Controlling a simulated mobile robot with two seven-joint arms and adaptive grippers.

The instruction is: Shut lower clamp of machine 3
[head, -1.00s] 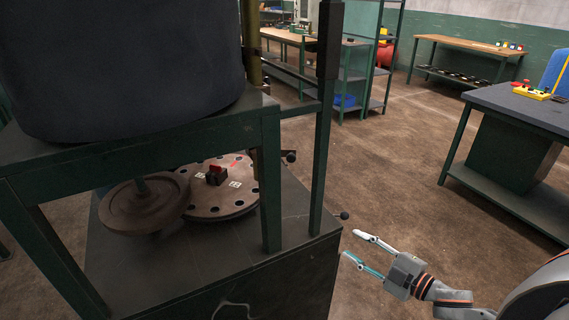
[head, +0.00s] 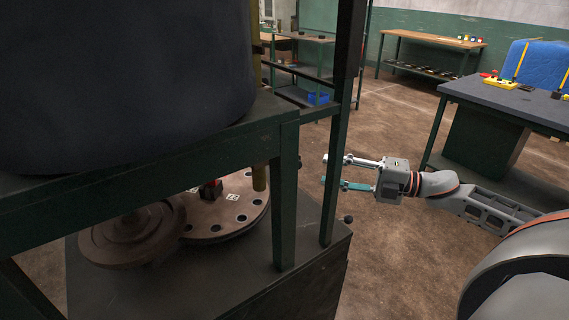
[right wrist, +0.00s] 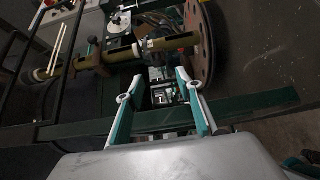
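The machine beside me has a dark green frame (head: 284,200) under a big black drum (head: 120,80). A brown disc with holes (head: 235,212) and an olive-yellow upright rod (head: 259,177) show inside the frame. I cannot clearly make out the lower clamp or its state; the frame may hide it in the head view. My right gripper (head: 327,171) is open and empty, right of the frame's right post. In the right wrist view, its parted fingers (right wrist: 156,84) point toward the olive rod (right wrist: 110,56) and holed disc (right wrist: 200,40), apart from both.
A black ball knob (head: 348,219) sticks out at the machine's right edge, below my right gripper. The frame's right post (head: 336,160) stands near my fingertips. Floor is clear toward the dark table (head: 510,100).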

